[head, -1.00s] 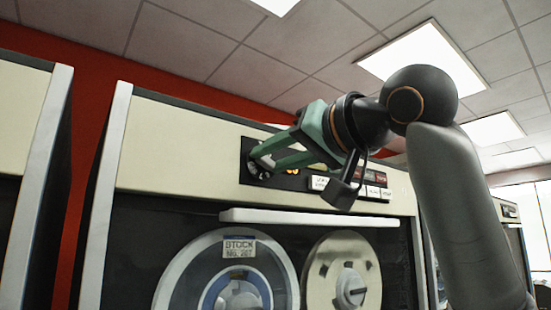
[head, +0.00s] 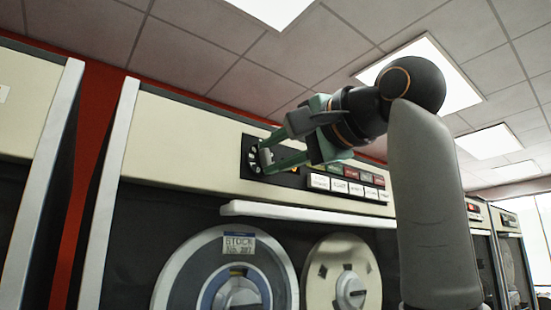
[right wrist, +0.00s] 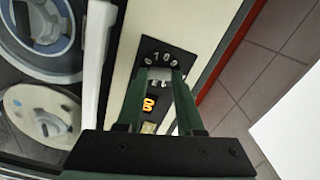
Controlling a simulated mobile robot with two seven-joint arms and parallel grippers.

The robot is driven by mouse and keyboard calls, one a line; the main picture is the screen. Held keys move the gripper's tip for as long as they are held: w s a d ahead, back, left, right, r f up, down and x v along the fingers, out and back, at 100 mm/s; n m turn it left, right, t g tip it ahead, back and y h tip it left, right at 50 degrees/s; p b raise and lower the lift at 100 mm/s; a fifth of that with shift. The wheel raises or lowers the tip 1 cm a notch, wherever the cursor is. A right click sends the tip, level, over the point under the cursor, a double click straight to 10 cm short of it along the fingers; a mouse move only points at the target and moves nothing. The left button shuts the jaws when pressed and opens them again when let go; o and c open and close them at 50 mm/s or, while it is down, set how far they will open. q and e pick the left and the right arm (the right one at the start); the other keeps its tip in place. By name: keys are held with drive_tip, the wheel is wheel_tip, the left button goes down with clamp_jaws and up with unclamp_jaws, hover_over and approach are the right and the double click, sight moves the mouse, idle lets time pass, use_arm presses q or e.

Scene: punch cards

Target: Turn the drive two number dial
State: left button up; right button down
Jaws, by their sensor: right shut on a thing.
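The number dial (head: 253,160) is a black disc with white numerals, at the left end of the dark control panel on the cream tape drive. In the right wrist view the dial (right wrist: 154,47) shows a few numerals beyond my fingertips. My right gripper (head: 266,157) is shut on the dial's knob, with its green fingers reaching in from the right. In the right wrist view the fingers (right wrist: 160,75) sit on either side of the knob, which they partly hide. My left gripper is not in view.
Red, green and white labelled buttons (head: 355,188) lie right of the dial. A white ledge (head: 300,215) runs below the panel, above two tape reels (head: 183,275). Another cabinet (head: 30,150) stands at left.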

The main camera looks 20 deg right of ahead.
drive_tip(key=shift+f+m, duration=0.1)
drive_tip(key=shift+m, duration=1.2)
drive_tip(key=shift+b, duration=0.3)
drive_tip(key=c, duration=0.5)
unclamp_jaws()
drive_tip(key=shift+c, duration=0.2)
drive_tip(key=shift+s+d, duration=0.1)
drive_tip(key=shift+s+d, duration=0.1)
drive_tip(key=shift+s, duration=0.15)
drive_tip(key=b+v, duration=0.3)
drive_tip(key=v, duration=0.8)
drive_tip(key=shift+s+b, duration=0.3)
drive_tip(key=shift+s, duration=0.1)
drive_tip(key=shift+d, duration=0.1)
